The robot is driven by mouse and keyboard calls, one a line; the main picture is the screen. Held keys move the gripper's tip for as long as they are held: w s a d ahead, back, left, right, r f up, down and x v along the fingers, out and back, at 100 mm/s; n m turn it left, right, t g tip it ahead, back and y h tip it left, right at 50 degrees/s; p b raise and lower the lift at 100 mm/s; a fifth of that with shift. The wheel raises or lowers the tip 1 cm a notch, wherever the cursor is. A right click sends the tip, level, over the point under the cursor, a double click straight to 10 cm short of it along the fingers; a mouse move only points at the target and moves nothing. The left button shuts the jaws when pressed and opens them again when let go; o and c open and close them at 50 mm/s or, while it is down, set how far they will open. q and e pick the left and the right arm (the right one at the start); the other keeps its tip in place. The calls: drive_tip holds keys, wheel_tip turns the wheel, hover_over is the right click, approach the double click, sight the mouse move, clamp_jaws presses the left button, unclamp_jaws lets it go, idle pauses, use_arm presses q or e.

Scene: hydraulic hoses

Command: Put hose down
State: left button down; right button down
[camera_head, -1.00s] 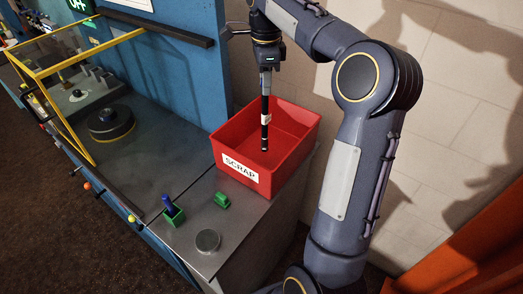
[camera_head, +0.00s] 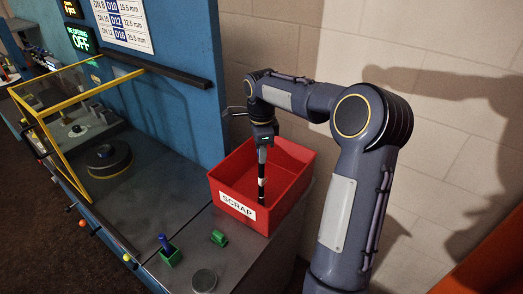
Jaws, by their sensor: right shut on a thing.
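A black hose (camera_head: 262,188) with a white label band hangs upright from my right gripper (camera_head: 263,150). The gripper is shut on its top end, over the red SCRAP bin (camera_head: 228,190). The hose's lower part is inside the bin's opening, in front of the far inner wall. I cannot tell whether its lower end touches the bin floor. The bin stands on the grey bench top. My left gripper does not show.
A green block (camera_head: 219,238), a green holder with a blue item (camera_head: 170,254) and a round metal disc (camera_head: 204,280) sit on the bench before the bin. A yellow-framed guard (camera_head: 84,95) stands left. A blue panel (camera_head: 190,90) rises behind.

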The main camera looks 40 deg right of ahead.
drive_tip(key=shift+f, duration=0.15)
drive_tip(key=c, duration=1.2)
unclamp_jaws()
drive_tip(key=shift+c, duration=0.2)
